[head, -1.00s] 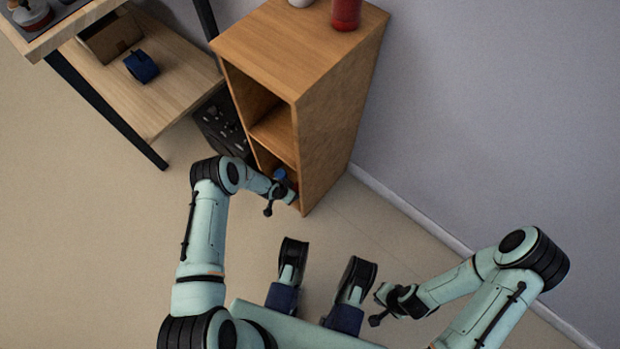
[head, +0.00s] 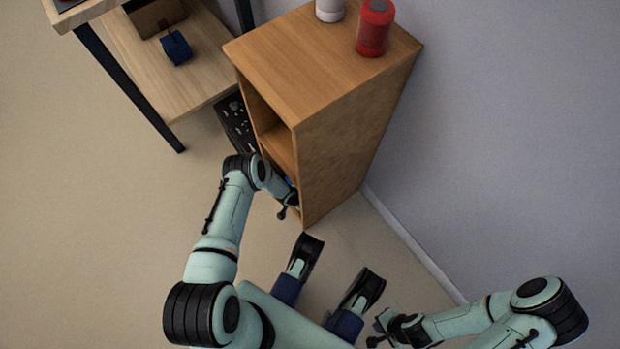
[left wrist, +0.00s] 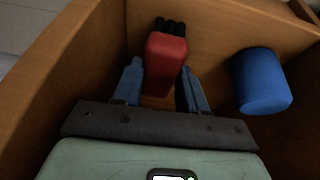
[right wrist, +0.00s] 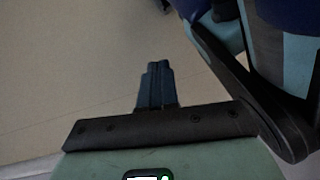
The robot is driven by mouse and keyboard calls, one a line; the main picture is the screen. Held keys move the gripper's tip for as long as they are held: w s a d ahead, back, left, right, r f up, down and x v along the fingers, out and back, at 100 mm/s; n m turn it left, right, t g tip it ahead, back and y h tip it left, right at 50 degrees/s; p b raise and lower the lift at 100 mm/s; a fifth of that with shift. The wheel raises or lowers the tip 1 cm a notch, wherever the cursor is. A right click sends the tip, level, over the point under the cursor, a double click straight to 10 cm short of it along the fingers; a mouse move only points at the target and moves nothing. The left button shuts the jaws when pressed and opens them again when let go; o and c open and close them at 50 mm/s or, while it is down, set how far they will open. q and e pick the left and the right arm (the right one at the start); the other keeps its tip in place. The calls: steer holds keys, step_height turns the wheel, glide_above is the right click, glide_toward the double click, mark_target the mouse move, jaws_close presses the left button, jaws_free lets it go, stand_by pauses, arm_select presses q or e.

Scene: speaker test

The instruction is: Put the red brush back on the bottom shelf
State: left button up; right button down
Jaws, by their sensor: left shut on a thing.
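The red brush (left wrist: 166,62), with black bristles at its far end, is between the fingers of my left gripper (left wrist: 160,76) in the left wrist view. The gripper is shut on it, inside a wooden compartment. In the head view my left arm reaches into the low front opening of the wooden shelf unit (head: 350,150), and its side panel hides the brush. Whether the brush touches the board (left wrist: 216,48) is unclear. A blue cylinder (left wrist: 262,82) stands to the right of the brush, apart from it. My right gripper (right wrist: 155,70) is shut and empty, away from the shelf.
A red canister (head: 375,28) and a white item (head: 330,9) stand on top of the unit. A table with a lower shelf (head: 165,85) holding a blue object (head: 176,47) is at the upper left. A dark box (head: 236,124) sits beside the unit. The wall is right.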

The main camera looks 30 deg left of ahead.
arm_select(q)
steer(key=shift+s+a, duration=0.1)
arm_select(e)
steer(key=shift+s, duration=0.15)
arm_select(q)
steer(key=shift+f, duration=0.15)
steer(key=o, duration=1.2)
steer(key=shift+r, duration=0.5)
steer(key=p+v, duration=0.5)
steer(key=v, duration=0.6)
steer(key=shift+s, duration=0.2)
arm_select(e)
steer(key=w+a+r+t, duration=0.1)
steer(key=w+r+t, duration=0.2)
steer(key=w+r, duration=0.3)
steer(key=w, duration=0.4)
steer(key=shift+a+r+n+t, duration=0.2)
steer(key=shift+r+n+t, duration=0.1)
steer(key=shift+r, duration=0.1)
arm_select(q)
steer(key=shift+s+a+r, duration=0.1)
steer(key=shift+r, duration=0.05)
arm_select(e)
steer(key=shift+s, duration=0.1)
